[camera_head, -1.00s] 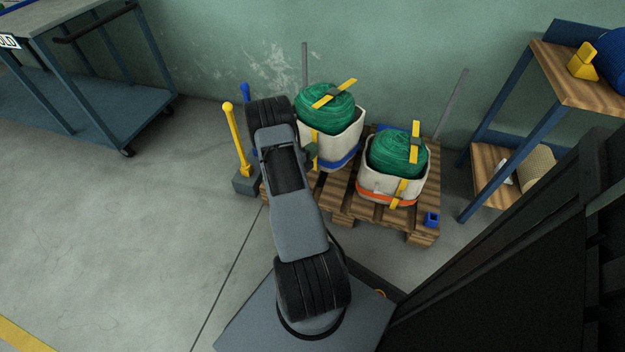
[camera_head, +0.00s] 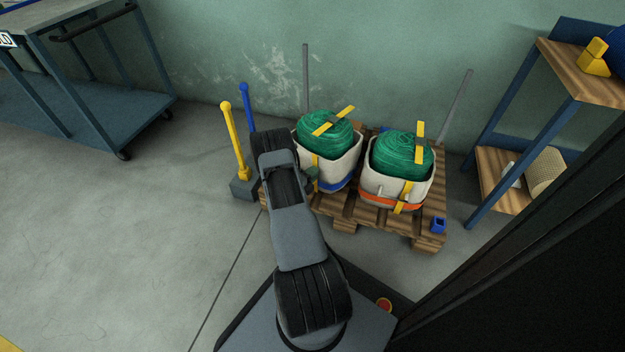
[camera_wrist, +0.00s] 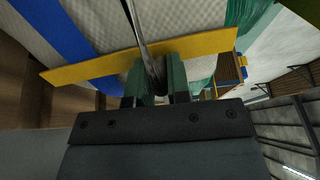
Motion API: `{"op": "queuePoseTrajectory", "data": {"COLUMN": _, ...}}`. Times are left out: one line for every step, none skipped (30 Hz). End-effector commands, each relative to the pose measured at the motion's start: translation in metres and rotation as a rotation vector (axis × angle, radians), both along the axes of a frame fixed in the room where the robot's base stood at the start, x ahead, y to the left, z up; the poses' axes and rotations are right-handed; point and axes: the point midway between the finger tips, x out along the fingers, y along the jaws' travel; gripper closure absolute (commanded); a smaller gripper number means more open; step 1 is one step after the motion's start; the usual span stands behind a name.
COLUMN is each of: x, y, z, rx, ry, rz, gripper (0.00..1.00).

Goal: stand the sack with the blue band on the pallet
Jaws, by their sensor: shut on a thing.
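The sack with the blue band (camera_head: 341,172) is a pale sack with a green net roll on top and a yellow strap. It is at the pallet's (camera_head: 372,217) left side, close to upright, its base at or just above the boards; I cannot tell if it touches. My gripper (camera_head: 312,174) is at its front left, partly hidden by my arm. In the wrist view my gripper (camera_wrist: 160,78) is shut on a thin grey part at the sack's side, across the yellow strap. The blue band (camera_wrist: 55,30) shows there beside wooden boards.
A second sack with an orange band (camera_head: 375,187) stands close on the right. A small blue block (camera_head: 438,225) is at the pallet's front right corner. Yellow (camera_head: 235,140) and blue posts stand left of the pallet. A shelf (camera_head: 500,170) is right; the left floor is clear.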

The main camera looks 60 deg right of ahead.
Motion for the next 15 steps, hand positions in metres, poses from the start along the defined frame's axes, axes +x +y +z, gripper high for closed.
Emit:
{"op": "queuePoseTrajectory", "data": {"x": 0.001, "y": -0.001, "z": -0.009, "rx": -0.007, "ry": -0.003, "rz": 0.0, "gripper": 1.0}}
{"op": "queuePoseTrajectory", "data": {"x": 0.001, "y": -0.001, "z": -0.012, "rx": -0.007, "ry": -0.003, "rz": 0.0, "gripper": 1.0}}
{"op": "queuePoseTrajectory", "data": {"x": 0.001, "y": -0.001, "z": -0.016, "rx": -0.008, "ry": -0.004, "rz": 0.0, "gripper": 1.0}}
{"op": "queuePoseTrajectory", "data": {"x": 0.001, "y": -0.001, "z": -0.019, "rx": -0.008, "ry": -0.004, "rz": 0.0, "gripper": 1.0}}
{"op": "queuePoseTrajectory", "data": {"x": 0.001, "y": -0.001, "z": -0.02, "rx": -0.007, "ry": -0.004, "rz": 0.0, "gripper": 1.0}}
{"op": "queuePoseTrajectory", "data": {"x": 0.001, "y": -0.001, "z": -0.021, "rx": -0.007, "ry": -0.003, "rz": 0.0, "gripper": 1.0}}
{"op": "queuePoseTrajectory", "data": {"x": 0.001, "y": -0.001, "z": -0.021, "rx": -0.007, "ry": -0.003, "rz": 0.0, "gripper": 1.0}}
{"op": "queuePoseTrajectory", "data": {"x": 0.001, "y": -0.001, "z": -0.021, "rx": -0.006, "ry": -0.003, "rz": 0.0, "gripper": 1.0}}
{"op": "queuePoseTrajectory", "data": {"x": 0.001, "y": -0.001, "z": -0.021, "rx": -0.006, "ry": -0.003, "rz": 0.0, "gripper": 1.0}}
{"op": "queuePoseTrajectory", "data": {"x": 0.001, "y": -0.001, "z": -0.02, "rx": -0.006, "ry": -0.003, "rz": 0.0, "gripper": 1.0}}
{"op": "queuePoseTrajectory", "data": {"x": 0.001, "y": -0.001, "z": -0.02, "rx": -0.005, "ry": -0.003, "rz": 0.0, "gripper": 1.0}}
{"op": "queuePoseTrajectory", "data": {"x": 0.0, "y": 0.0, "z": -0.023, "rx": 0.003, "ry": 0.002, "rz": 0.001, "gripper": 0.82}}
{"op": "queuePoseTrajectory", "data": {"x": 0.0, "y": 0.0, "z": -0.023, "rx": 0.003, "ry": 0.002, "rz": 0.001, "gripper": 0.79}}
{"op": "queuePoseTrajectory", "data": {"x": 0.0, "y": 0.0, "z": -0.023, "rx": 0.002, "ry": 0.002, "rz": 0.001, "gripper": 0.77}}
{"op": "queuePoseTrajectory", "data": {"x": 0.0, "y": 0.0, "z": -0.023, "rx": 0.002, "ry": 0.002, "rz": 0.001, "gripper": 0.73}}
